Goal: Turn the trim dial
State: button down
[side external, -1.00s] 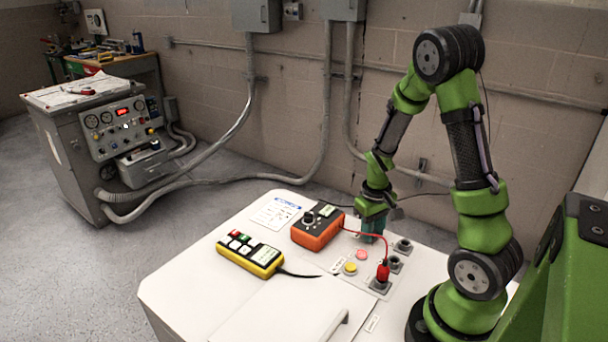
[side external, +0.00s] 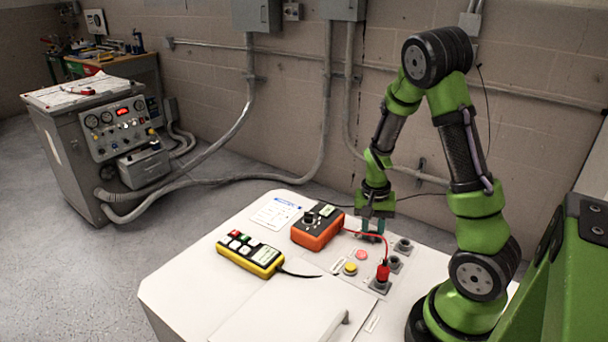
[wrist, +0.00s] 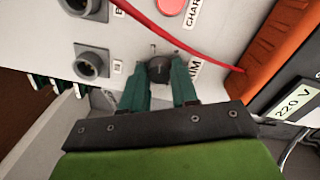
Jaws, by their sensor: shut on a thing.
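The trim dial (wrist: 159,68) is a small dark round knob on the white panel, partly covered by the fingers, with a label ending in "IM" beside it. My gripper (wrist: 160,80) has its two teal fingers on either side of the dial and is shut on it. In the side external view my gripper (side external: 373,228) points down at the panel behind the red lead, and the dial is mostly hidden there.
A red lead (side external: 383,271) is plugged in at the panel's front and arcs to the orange meter (side external: 318,227) close to my gripper. Grey sockets (side external: 403,246) line the right. A yellow button (side external: 350,268), a pink button (side external: 361,255) and a yellow pendant (side external: 249,254) are nearer the camera.

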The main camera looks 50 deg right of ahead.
aim_at(369, 233)
dwell(0.3)
jog(key=shift+r, duration=0.1)
jog(key=c, duration=0.9)
grip_release()
jog(key=shift+o, duration=0.2)
notch_tip(369, 233, up, 17)
jog(key=shift+w+a, duration=0.15)
jog(key=shift+w, duration=0.3)
